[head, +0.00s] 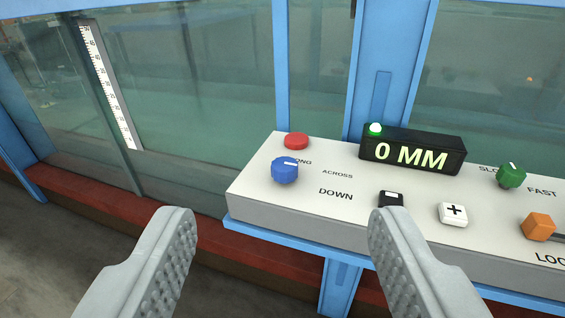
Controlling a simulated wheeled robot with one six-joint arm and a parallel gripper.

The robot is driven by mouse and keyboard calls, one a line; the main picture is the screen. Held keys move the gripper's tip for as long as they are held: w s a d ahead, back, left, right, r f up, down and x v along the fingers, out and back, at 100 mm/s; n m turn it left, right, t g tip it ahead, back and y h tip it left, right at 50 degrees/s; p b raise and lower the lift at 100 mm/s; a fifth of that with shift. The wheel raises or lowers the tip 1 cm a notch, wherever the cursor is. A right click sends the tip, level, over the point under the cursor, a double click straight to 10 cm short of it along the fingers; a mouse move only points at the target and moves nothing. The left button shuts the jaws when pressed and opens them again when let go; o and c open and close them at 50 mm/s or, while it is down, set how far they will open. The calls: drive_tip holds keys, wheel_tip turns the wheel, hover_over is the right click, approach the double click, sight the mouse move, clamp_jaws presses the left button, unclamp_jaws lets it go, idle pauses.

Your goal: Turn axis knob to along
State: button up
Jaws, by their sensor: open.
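The axis knob (285,173) is blue and sits at the left end of the white control panel (262,207). A short white mark on its top points to the right in the picture. The knob partly covers a label of which "ONG" shows; "ACROSS" is printed to its right and "DOWN" below right. I cannot tell for sure which label the mark faces. My gripper (284,214) is open, its two grey ridged fingers wide apart in the foreground. The knob shows beyond the gap between the fingertips, not touched.
A red button (296,141) stands just behind the knob. A black display (413,151) reads "0 MM". A black button (391,199), white plus button (453,214), green knob (512,175) and orange handle (538,227) lie rightward. Glass flume wall with blue posts (390,70) stands behind.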

drive_tip(key=w+r+m+g, duration=0.3)
drive_tip(key=w+g, duration=0.3)
drive_tip(key=w, duration=0.6)
drive_tip(key=m+g, duration=0.4)
drive_tip(key=g, duration=0.7)
approach(284, 163)
wheel_tip(284, 163, down, 9)
drive_tip(key=shift+s, duration=0.15)
drive_tip(key=c, duration=1)
